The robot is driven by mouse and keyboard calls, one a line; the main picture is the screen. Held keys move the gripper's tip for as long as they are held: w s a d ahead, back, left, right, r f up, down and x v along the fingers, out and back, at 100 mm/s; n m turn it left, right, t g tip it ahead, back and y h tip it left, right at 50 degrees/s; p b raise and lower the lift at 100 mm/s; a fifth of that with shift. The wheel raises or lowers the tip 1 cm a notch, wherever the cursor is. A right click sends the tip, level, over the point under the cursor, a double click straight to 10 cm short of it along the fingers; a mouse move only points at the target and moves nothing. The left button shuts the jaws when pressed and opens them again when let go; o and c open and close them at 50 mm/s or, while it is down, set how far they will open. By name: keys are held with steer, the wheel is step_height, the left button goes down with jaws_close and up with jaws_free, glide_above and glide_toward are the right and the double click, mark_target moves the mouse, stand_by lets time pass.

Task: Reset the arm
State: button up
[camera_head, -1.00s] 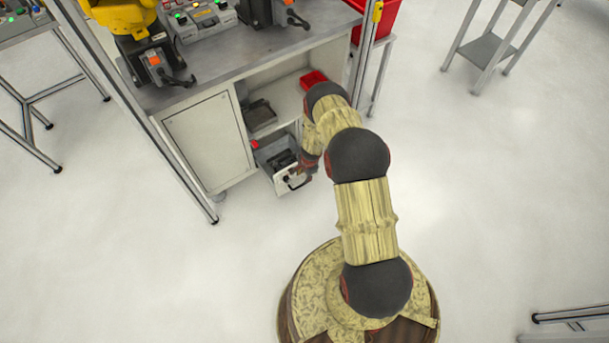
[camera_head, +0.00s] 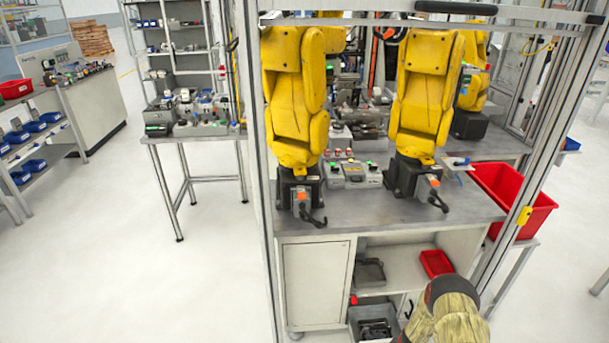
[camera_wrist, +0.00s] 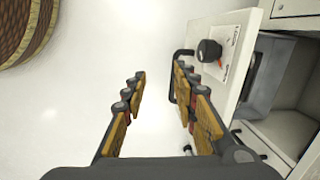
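In the wrist view my gripper (camera_wrist: 160,78) is open, its two fingers well apart with only white floor showing between them. The right finger overlaps the black handle (camera_wrist: 176,52) of an open drawer; I cannot tell whether they touch. The drawer's white front (camera_wrist: 238,72) carries a black round knob and a label. In the head view part of my arm (camera_head: 450,315) shows at the bottom edge, and my gripper is out of frame there. The open grey drawer (camera_head: 354,315) lies just left of my arm, under the workbench.
The workbench (camera_head: 400,215) bears yellow robot arms (camera_head: 295,90). A small red bin (camera_head: 436,262) sits on its lower shelf, and a big red bin (camera_head: 515,200) stands at its right. A metal post (camera_head: 515,235) rises near my arm. Floor at left (camera_head: 170,290) is clear.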

steer(key=s+a+r+n+g+y, duration=0.1)
steer(key=s+a+n, duration=0.1)
steer(key=s+a, duration=0.25)
steer(key=s+a+r+n+g, duration=0.1)
steer(key=s+a+r+n, duration=0.15)
steer(key=r, duration=1.05)
steer(key=s+a+r+n, duration=0.1)
steer(key=s+r+n, duration=0.15)
steer(key=r, duration=1.05)
steer(key=s+a+r+n+g, duration=0.1)
steer(key=a+r+n, duration=0.15)
steer(key=r, duration=1.05)
steer(key=s+a+r+n+t, duration=0.2)
steer(key=s+r, duration=0.3)
steer(key=r, duration=0.5)
steer(key=s+a+r+n+t+h+p, duration=0.1)
steer(key=s+r, duration=0.4)
steer(key=r, duration=0.6)
steer(key=s+a+r+n+t+h, duration=0.1)
steer(key=s+a+r+n+t, duration=0.2)
steer(key=r, duration=0.8)
steer(key=s+t, duration=0.1)
steer(key=s, duration=0.1)
steer(key=shift+s+r+n+p, duration=0.25)
steer(key=shift+s+n+p, duration=0.05)
steer(key=shift+n, duration=0.05)
